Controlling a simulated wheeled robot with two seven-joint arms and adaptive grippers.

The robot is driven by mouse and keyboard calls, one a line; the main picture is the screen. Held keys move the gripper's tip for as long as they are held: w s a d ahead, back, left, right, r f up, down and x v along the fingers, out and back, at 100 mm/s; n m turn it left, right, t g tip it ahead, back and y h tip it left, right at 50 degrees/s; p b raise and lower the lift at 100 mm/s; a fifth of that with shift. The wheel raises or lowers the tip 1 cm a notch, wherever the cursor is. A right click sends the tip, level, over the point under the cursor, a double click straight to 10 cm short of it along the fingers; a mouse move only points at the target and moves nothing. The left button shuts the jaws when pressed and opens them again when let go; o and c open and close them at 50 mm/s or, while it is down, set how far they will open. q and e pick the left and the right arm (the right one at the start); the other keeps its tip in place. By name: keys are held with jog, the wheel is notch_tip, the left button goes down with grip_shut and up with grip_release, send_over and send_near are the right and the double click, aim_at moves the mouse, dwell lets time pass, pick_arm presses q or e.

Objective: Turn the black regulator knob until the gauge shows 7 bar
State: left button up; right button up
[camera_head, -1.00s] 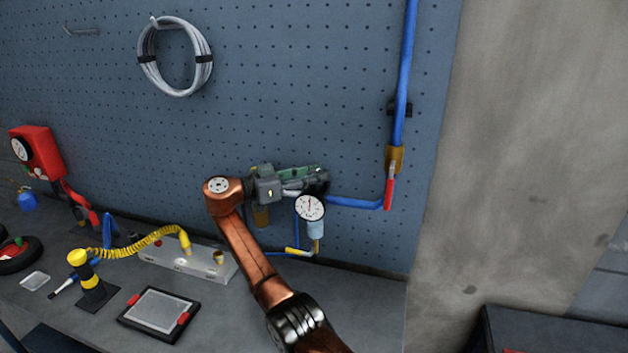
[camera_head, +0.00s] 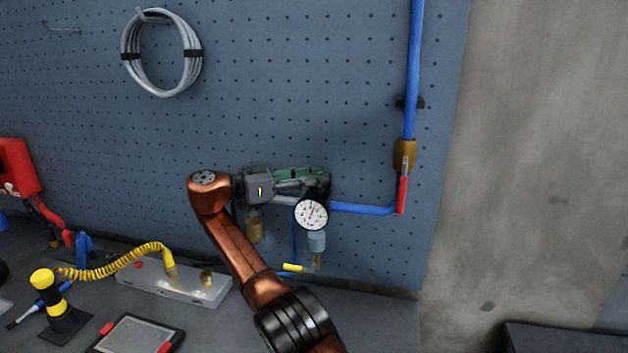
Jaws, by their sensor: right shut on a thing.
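The round white pressure gauge (camera_head: 312,214) hangs on the regulator on the blue pegboard. Its needle points up and slightly right; the numbers are too small to read. The black regulator knob (camera_head: 320,191) shows only in part, just above the gauge, with the fingers over it. My right gripper (camera_head: 312,182) reaches in from the left along the board and is shut on the knob. Its grey body and green-edged fingers lie roughly level. The gauge face is uncovered. My left gripper is not in view.
A blue pipe (camera_head: 360,208) runs right from the regulator to a valve with a red lever (camera_head: 402,195). Below are a pale blue bowl (camera_head: 317,241) and a yellow fitting (camera_head: 295,267). A yellow coiled hose (camera_head: 125,264) and a tablet (camera_head: 137,335) lie on the bench at left.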

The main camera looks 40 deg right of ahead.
jog(key=shift+f, duration=0.25)
